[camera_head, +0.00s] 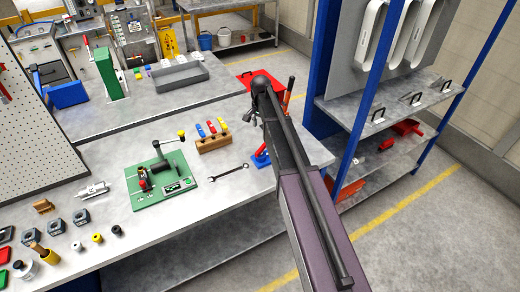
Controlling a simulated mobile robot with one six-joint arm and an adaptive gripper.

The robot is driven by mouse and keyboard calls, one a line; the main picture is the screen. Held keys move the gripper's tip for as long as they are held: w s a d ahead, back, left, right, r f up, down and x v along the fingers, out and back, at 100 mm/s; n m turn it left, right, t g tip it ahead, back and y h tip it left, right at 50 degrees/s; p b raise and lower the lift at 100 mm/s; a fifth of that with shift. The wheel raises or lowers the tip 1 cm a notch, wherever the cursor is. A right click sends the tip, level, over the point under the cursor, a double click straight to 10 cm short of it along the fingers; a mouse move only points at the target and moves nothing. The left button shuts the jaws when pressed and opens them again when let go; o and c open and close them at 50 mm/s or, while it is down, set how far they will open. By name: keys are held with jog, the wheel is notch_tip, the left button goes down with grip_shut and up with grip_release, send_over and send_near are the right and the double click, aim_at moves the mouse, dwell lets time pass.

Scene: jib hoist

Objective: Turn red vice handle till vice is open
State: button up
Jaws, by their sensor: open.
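A small blue device (262,161) with a red part on top stands at the right end of the near bench, beside my arm. It may be the vice, but my arm hides part of it, and I cannot make out its jaws or how far they are open. My gripper (250,116) shows only as a small dark shape left of my arm's far end, above the bench near this device. It is open, and no contact with the handle can be seen.
A green-based fixture (162,178), a wrench (228,172) and a wooden block with coloured tools (213,142) stand left of the device. A blue-framed shelf rack (338,106) rises close on the right. Open floor (420,225) lies at the lower right.

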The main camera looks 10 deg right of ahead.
aim_at(260, 149)
jog(key=shift+f+b, duration=6.7)
jog(key=shift+f, duration=0.1)
grip_shut()
